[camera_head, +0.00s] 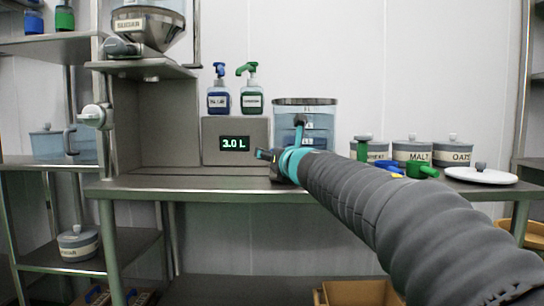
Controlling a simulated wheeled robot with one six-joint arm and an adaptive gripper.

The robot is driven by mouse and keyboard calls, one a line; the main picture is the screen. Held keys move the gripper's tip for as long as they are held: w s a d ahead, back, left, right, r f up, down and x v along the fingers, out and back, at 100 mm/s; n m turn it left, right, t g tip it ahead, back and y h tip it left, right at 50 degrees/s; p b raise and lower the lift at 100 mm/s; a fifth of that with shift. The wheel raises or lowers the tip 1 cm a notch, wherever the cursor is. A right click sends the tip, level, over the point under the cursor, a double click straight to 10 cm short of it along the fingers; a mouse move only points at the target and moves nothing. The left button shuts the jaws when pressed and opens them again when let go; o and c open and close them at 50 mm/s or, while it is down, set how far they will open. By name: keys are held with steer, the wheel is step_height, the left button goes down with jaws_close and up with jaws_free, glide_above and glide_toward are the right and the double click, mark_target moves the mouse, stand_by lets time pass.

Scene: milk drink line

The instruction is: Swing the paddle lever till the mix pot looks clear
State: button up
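The mix pot (322,113), a clear vessel with a grey rim, stands on the steel counter just right of centre. Bluish bands show inside it; my arm hides its lower part. A short upright lever with a dark knob (299,119) shows in front of the pot's left side, likely the paddle lever. My gripper (264,155) is low in front of the pot, pointing left, just below the lever. Its fingers are small and partly hidden, so I cannot tell whether they are open or touch the lever.
The counter's left part (160,183) is clear.

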steer(key=v, duration=1.2)
steer(key=w+d+f+m+g+h+p, duration=0.1)
steer(key=w+f+m+g+h, duration=0.15)
steer(key=w+m+h, duration=0.65)
steer(key=s+a+r+m+g+h+p, duration=0.1)
steer(key=s+a+m+h, duration=0.1)
steer(key=s+a+h, duration=0.45)
steer(key=s+a+r+m+g+h, duration=0.1)
steer(key=a+r+m+h, duration=0.2)
steer(key=a, duration=0.6)
steer(key=shift+h, duration=0.65)
steer(key=x, duration=0.4)
steer(key=f+b+x, duration=0.1)
steer(key=x, duration=0.9)
steer(key=shift+d+f+b, duration=0.15)
steer(key=shift+f+b, duration=0.15)
jaws_close()
